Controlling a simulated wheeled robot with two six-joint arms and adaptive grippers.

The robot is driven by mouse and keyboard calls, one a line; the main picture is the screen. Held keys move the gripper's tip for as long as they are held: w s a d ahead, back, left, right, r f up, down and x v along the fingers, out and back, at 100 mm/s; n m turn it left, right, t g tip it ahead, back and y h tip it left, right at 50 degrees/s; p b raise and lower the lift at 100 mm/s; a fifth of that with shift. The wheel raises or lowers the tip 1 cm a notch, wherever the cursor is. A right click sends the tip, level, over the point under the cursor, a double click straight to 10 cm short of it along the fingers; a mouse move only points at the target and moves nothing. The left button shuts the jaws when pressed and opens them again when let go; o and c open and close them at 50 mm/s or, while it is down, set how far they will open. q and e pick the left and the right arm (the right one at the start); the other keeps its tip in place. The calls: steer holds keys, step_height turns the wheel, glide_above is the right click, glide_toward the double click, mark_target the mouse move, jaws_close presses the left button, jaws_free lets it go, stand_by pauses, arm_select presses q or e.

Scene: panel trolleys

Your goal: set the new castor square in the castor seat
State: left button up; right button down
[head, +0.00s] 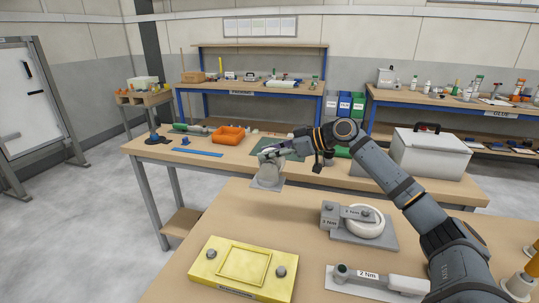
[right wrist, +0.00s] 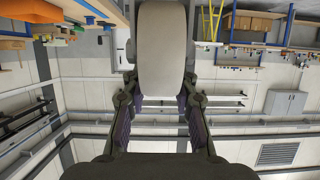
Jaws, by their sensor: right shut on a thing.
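My right gripper (head: 270,154) is shut on the new castor. The castor (head: 268,178) is pale grey and hangs below the fingers, in the air near the edges of the two benches. In the right wrist view, its wide pale wheel (right wrist: 161,40) sits between the two fingers (right wrist: 161,95). The castor seat (head: 243,264) looks to be the square outline on top of a yellow block with two grey knobs, at the front of the near bench. It is empty, and the castor is apart from it, farther back. My left gripper is not in view.
A grey plate (head: 388,240) with a white wheel and a 3 Nm block lies right of the yellow block. A 2 Nm tool (head: 380,279) lies in front of it.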

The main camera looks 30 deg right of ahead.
steer(key=shift+r, duration=0.3)
steer(key=shift+r, duration=0.1)
